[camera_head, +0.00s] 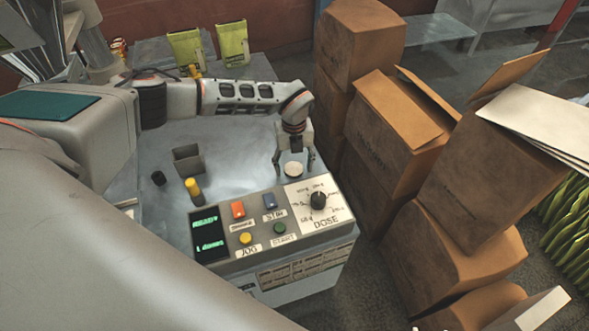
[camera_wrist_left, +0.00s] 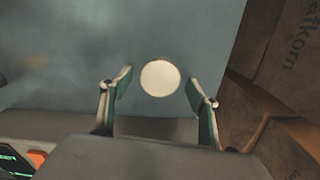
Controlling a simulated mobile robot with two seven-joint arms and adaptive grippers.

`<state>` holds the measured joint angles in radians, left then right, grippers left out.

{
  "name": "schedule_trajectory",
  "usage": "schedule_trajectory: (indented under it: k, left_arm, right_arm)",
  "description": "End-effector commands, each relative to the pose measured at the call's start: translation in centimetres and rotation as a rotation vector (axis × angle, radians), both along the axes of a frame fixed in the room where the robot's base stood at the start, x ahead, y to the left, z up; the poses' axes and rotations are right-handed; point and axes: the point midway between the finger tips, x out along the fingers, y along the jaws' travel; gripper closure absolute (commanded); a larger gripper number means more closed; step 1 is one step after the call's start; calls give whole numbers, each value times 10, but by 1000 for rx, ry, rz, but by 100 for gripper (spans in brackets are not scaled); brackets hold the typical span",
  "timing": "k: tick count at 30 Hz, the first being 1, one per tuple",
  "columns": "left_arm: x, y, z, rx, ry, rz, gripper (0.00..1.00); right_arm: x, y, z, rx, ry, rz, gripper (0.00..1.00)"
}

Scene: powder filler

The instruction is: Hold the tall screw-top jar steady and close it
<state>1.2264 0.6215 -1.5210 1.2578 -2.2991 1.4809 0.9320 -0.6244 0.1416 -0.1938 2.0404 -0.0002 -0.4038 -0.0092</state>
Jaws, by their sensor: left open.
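A small round cream-white disc (camera_head: 293,170) sits on the grey metal worktop, just behind the dose panel. It looks like a lid, but I cannot tell whether it lies loose or tops a jar. My left gripper (camera_head: 293,160) points down over it, open, with one finger on each side. In the left wrist view the disc (camera_wrist_left: 160,78) lies between the two spread fingertips (camera_wrist_left: 158,82), with a gap on both sides. I cannot pick out a tall jar with certainty. My right gripper is not in view.
The control panel (camera_head: 265,228) with buttons and a dose knob (camera_head: 318,200) stands close in front. Stacked cardboard boxes (camera_head: 385,130) crowd the right side.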

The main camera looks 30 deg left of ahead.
Motion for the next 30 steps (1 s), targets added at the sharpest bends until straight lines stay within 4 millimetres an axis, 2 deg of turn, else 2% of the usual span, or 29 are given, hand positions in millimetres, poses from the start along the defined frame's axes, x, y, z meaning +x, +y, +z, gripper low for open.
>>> schedule_trajectory:
  k: [8, 11, 12, 23, 26, 30]
  left_arm:
    - [1, 0, 2, 0, -3, 0, 40]
    - [1, 0, 2, 0, -3, 0, 66]
    - [1, 0, 2, 0, -3, 0, 70]
    - [1, 0, 5, 0, -4, 0, 70]
    - [2, 1, 14, 0, -5, 1, 70]
    - [3, 1, 40, 0, -9, 0, 70]
  right_arm:
    - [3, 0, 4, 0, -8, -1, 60]
    - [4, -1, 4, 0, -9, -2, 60]
    - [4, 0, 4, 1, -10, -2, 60]
    - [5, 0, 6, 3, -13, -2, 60]
    - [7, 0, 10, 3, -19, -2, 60]
    - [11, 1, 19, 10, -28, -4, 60]
